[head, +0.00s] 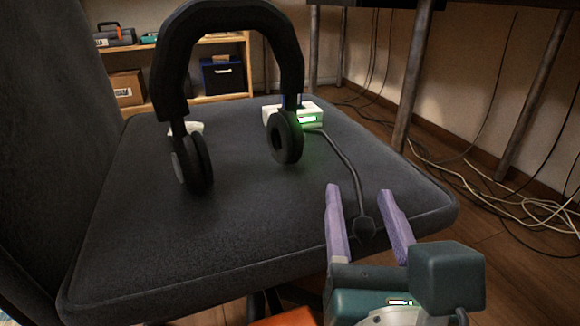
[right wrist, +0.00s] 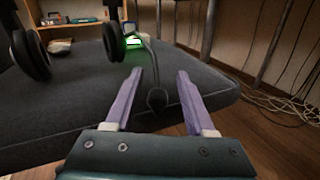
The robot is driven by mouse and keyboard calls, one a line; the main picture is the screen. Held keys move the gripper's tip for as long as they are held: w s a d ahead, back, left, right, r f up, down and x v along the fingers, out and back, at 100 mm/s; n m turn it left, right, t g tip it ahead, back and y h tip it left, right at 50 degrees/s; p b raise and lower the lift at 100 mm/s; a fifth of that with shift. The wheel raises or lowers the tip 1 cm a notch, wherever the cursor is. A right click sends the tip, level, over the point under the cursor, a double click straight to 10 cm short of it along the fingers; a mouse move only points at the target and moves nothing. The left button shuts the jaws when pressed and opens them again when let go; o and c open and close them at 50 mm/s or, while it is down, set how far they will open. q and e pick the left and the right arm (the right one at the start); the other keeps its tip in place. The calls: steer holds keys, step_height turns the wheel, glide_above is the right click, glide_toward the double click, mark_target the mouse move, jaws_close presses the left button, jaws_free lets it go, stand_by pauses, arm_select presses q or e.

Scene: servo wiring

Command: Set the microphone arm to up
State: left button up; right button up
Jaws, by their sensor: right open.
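A black headset (head: 228,20) stands upright on the dark chair seat, its two ear cups low near the cushion. Its thin microphone arm (head: 349,168) runs from the right ear cup forward and down to a dark round tip (head: 364,229). My right gripper (head: 358,190), with purple fingers, is open, and the microphone tip lies between its fingers in the picture, with no clear contact. In the right wrist view the tip (right wrist: 156,99) also shows between the open fingers (right wrist: 160,73). My left gripper is not in view.
The chair seat (head: 240,235) fills the middle, with its backrest (head: 45,130) at left. A white box with a green light (head: 309,119) sits behind the right ear cup. Table legs (head: 412,75) and loose cables (head: 480,188) are at right. A shelf (head: 215,45) stands behind.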

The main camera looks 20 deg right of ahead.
steer(key=shift+w+d, duration=0.15)
steer(key=shift+w, duration=0.3)
steer(key=shift+c, duration=0.2)
jaws_close()
stand_by(1.0)
